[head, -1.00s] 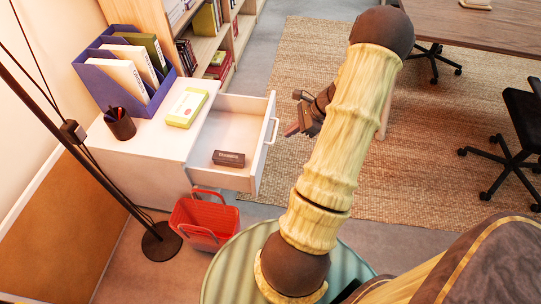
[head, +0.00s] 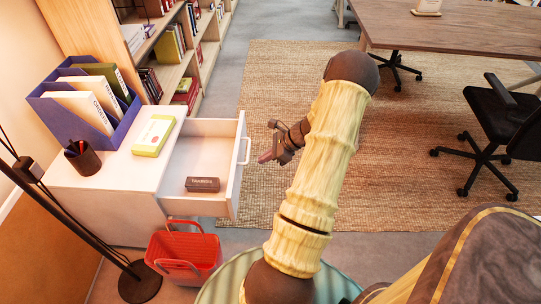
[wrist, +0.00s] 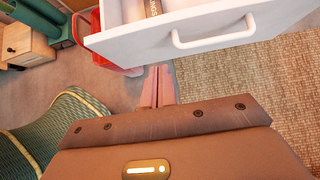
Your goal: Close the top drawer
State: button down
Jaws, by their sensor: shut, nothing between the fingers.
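The top drawer (head: 216,150) of the white cabinet (head: 100,200) is pulled out toward the right in the head view. A dark labelled box (head: 203,184) lies inside it. The drawer's white front with its bar handle (head: 246,151) faces my gripper (head: 267,158), which is to the right of the handle and apart from it. In the wrist view the handle (wrist: 214,38) is beyond and to the right of my gripper (wrist: 158,68). My gripper's fingers are together with nothing between them.
A red basket (head: 184,252) stands on the floor below the drawer. A black lamp pole (head: 75,229) is at the left. A file holder (head: 88,105), a pen cup (head: 83,158) and a yellow-green box (head: 154,136) are on the cabinet. An office chair (head: 497,125) is at the right.

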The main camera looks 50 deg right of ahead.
aim_at(236, 168)
jog(key=w+a+f, duration=0.1)
jog(key=w+a+f+b, duration=0.1)
jog(key=w+a, duration=0.1)
jog(key=w+a+f+b, duration=0.1)
jog(key=w, duration=0.1)
jog(key=shift+w+a+f, duration=0.1)
jog(key=shift+a+f, duration=0.15)
jog(key=shift+f, duration=0.05)
jog(key=shift+w+a, duration=0.2)
jog(key=shift+w, duration=0.05)
jog(key=shift+r, duration=0.1)
jog(key=shift+w+a, duration=0.1)
